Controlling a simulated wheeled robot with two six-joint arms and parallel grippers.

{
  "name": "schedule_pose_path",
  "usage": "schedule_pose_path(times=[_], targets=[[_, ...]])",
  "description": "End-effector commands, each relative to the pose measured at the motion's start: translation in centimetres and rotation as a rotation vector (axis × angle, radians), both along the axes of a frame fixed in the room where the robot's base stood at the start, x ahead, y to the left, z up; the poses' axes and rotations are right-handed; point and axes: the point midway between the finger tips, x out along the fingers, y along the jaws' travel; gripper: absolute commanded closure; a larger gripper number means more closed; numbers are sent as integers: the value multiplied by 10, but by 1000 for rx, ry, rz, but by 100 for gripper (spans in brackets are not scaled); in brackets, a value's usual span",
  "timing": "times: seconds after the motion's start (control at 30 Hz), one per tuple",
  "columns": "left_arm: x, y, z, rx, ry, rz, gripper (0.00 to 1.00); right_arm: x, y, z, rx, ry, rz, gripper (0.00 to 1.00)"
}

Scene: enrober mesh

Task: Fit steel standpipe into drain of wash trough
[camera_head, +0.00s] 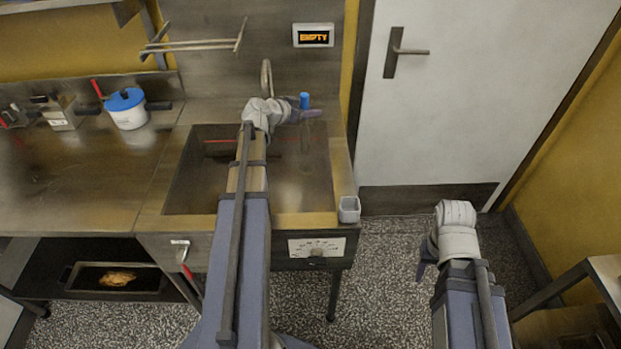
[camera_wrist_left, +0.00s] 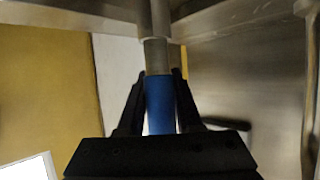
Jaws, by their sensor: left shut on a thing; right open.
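The steel standpipe shows in the left wrist view as a grey tube (camera_wrist_left: 156,56) with a blue sleeve (camera_wrist_left: 160,105). My left gripper (camera_wrist_left: 160,88) is shut on the blue sleeve. In the head view this gripper (camera_head: 306,113) is over the back right part of the wash trough (camera_head: 184,190), with the blue top (camera_head: 304,99) of the standpipe sticking up above it. The pipe below it is faint, and I cannot tell where its lower end is. I cannot make out the drain. My right gripper (camera_head: 424,260) is open and empty over the floor, right of the trough.
A tap (camera_head: 266,78) stands behind the trough, below a sign reading EMPTY (camera_head: 314,36). A small grey cup (camera_head: 349,209) is at the trough's front right corner. A blue-lidded pot (camera_head: 128,112) stands on the left counter. A white door (camera_head: 470,110) is at right.

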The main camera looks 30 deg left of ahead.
Motion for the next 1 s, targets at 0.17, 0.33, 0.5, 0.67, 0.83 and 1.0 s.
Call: schedule_pose_path(times=[0.17, 0.33, 0.5, 0.67, 0.83, 1.0], targets=[[0, 0, -22, 0, 0, 0, 100, 0, 0, -22, 0, 0, 0, 50], [0, 0, -25, 0, 0, 0, 100, 0, 0, -25, 0, 0, 0, 50], [0, 0, -28, 0, 0, 0, 100, 0, 0, -29, 0, 0, 0, 50], [0, 0, -47, 0, 0, 0, 100, 0, 0, -47, 0, 0, 0, 50], [0, 0, -75, 0, 0, 0, 100, 0, 0, -75, 0, 0, 1, 50], [0, 0, -89, 0, 0, 0, 100, 0, 0, -89, 0, 0, 1, 50]])
